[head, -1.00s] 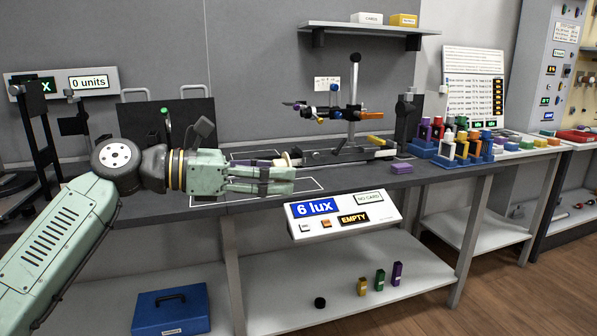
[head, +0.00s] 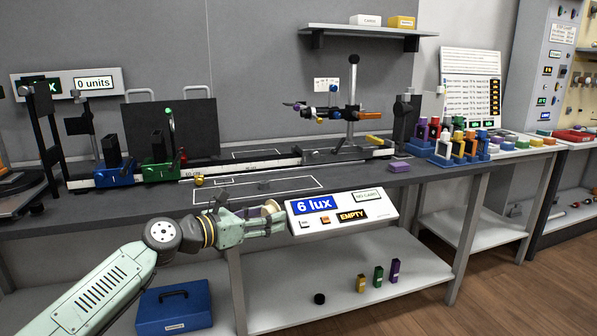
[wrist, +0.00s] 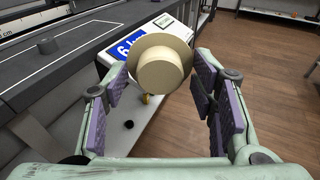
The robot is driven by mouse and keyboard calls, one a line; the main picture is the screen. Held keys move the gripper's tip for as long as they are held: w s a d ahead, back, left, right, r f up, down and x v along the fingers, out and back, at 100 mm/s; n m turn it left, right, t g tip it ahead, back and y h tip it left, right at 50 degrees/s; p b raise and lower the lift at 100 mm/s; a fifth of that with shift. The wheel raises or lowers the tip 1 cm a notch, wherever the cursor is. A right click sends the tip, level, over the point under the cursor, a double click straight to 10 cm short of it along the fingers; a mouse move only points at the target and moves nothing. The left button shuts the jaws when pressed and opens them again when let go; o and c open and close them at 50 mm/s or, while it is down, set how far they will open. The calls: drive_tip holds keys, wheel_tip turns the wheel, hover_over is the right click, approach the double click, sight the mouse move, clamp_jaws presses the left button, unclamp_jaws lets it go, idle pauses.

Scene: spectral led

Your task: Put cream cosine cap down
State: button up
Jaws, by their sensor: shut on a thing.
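The cream cosine cap (wrist: 162,68) is a round, brimmed piece held between the purple-padded fingers of my gripper (wrist: 160,95) in the wrist view. In the head view the cap (head: 271,208) shows at the fingertips of my gripper (head: 268,220). My gripper is shut on it, in front of the bench edge and just left of the lux meter box. The cap is in the air, apart from the bench top as far as I can see.
The lux meter box (head: 343,212) reads 6 lux and EMPTY. A rail with blue and green carriers (head: 160,169) runs along the bench. The lower shelf (head: 330,270) bears small blocks and a black disc.

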drive_tip(key=w+d+f+n+t+y, duration=0.1)
drive_tip(key=w+f+n+t+y, duration=0.15)
drive_tip(key=f, duration=0.85)
drive_tip(key=w+d+f+n+t+y, duration=0.1)
drive_tip(key=f+n+t+y, duration=0.2)
drive_tip(key=f, duration=0.7)
drive_tip(key=s+d+f+n+y, duration=0.2)
drive_tip(key=s+d+f+y, duration=0.1)
drive_tip(key=f, duration=0.4)
drive_tip(key=s+d+f+n+y+p, duration=0.1)
drive_tip(key=s+d+f+y, duration=0.1)
drive_tip(key=f, duration=0.6)
drive_tip(key=shift+s+d+f+n+y, duration=0.25)
drive_tip(key=shift+s+d+n+y, duration=0.15)
drive_tip(key=shift+s+y, duration=0.3)
drive_tip(key=shift+a, duration=0.15)
